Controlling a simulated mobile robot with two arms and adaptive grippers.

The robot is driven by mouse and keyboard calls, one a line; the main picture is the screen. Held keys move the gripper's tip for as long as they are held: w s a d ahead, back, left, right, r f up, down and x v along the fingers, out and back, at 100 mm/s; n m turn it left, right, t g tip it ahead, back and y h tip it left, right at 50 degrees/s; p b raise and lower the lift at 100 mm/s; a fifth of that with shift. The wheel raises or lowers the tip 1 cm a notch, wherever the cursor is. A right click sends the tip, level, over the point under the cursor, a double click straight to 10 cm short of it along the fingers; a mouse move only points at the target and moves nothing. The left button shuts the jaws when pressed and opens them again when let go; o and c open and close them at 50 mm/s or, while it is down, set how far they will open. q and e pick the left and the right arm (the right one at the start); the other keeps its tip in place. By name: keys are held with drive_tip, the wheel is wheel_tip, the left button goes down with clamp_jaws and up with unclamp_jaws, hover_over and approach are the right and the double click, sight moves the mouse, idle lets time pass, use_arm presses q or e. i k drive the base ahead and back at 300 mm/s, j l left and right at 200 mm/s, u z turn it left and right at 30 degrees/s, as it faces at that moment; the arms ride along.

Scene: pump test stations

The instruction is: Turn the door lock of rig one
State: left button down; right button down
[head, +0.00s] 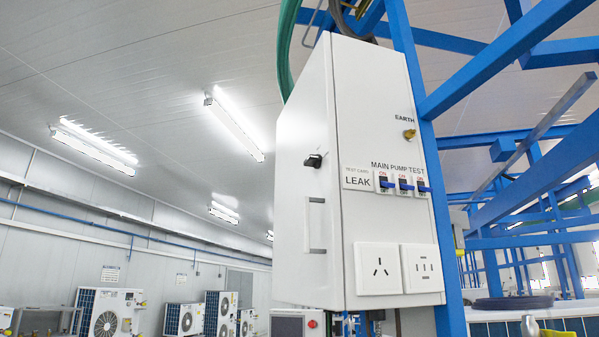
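A white electrical cabinet (345,230) hangs on a blue frame at the centre of the head view. The door lock (314,161) is a small black knob on the cabinet's left face, the door (300,200). A light vertical handle (316,225) sits below the lock. The door looks closed. No label in view tells which rig this is. Neither of my grippers shows.
Blue switches (403,184), sockets (379,268) and a brass earth stud (409,134) are on the cabinet's right face. Blue frame beams (510,55) fill the right. A small panel with a red button (312,323) is below. Outdoor units (108,312) stand far left.

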sight(313, 160)
drive_tip(key=i+j+u, duration=0.3)
drive_tip(key=i, duration=0.15)
drive_tip(key=i+u, duration=0.25)
drive_tip(key=i, duration=0.15)
